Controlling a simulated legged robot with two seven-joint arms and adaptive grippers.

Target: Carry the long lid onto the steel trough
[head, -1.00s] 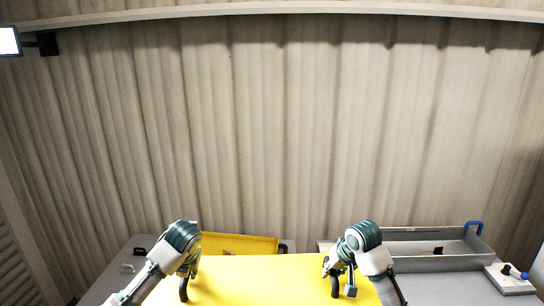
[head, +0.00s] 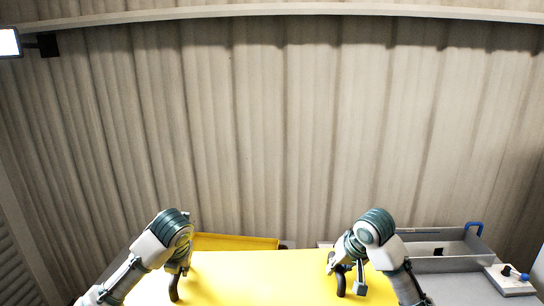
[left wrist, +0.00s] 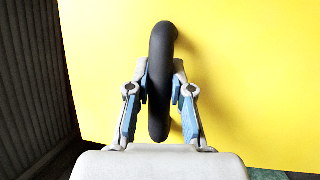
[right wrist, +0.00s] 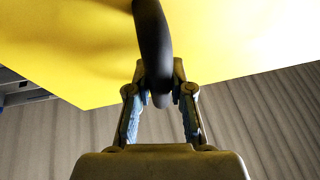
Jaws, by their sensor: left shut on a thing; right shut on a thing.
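The long lid (head: 260,280) is a wide flat yellow panel with two black arched handles. My left gripper (head: 177,272) is shut on the left handle (head: 174,288); the left wrist view shows its fingers on both sides of that handle (left wrist: 161,80). My right gripper (head: 338,268) is shut on the right handle (head: 341,286), which also shows between its fingers in the right wrist view (right wrist: 152,45). The lid looks held above the bench. The steel trough (head: 445,264) is an open grey box at the right, partly hidden by my right arm.
A yellow open container (head: 235,243) stands behind the lid at the left, its lower part hidden. A blue hook-like part (head: 474,227) is at the trough's back right corner. A small pale block with a dark and blue fitting (head: 510,279) sits right of the trough.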

